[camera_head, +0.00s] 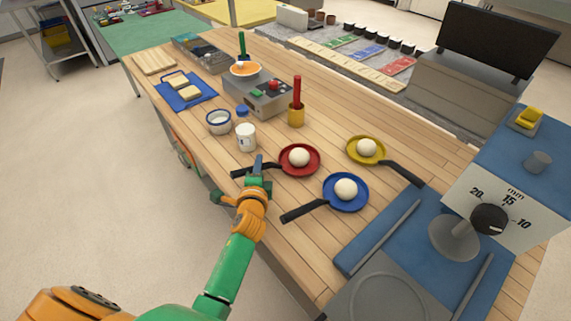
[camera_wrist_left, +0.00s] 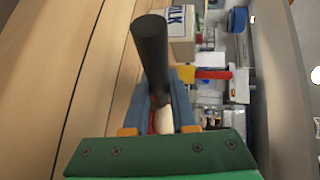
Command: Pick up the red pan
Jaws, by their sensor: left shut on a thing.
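The red pan (camera_head: 312,168) sits on the wooden counter with a white dough ball (camera_head: 299,157) in it. Its black handle (camera_head: 246,173) points left, towards the counter's near edge. My left gripper (camera_head: 258,170) is at the handle, shut on it. In the left wrist view the dark handle (camera_wrist_left: 152,50) rises between the fingers of my left gripper (camera_wrist_left: 170,115). A bit of red and the pale ball show behind the fingers there; the rest of the pan is hidden. I cannot tell whether the pan touches the counter. My right gripper is not in view.
A blue pan (camera_head: 350,203) with a ball lies close to the right, and a yellow pan (camera_head: 376,158) lies behind. A white milk container (camera_head: 246,138) and a bowl (camera_head: 217,126) stand to the left. A blue machine (camera_head: 360,258) fills the right front.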

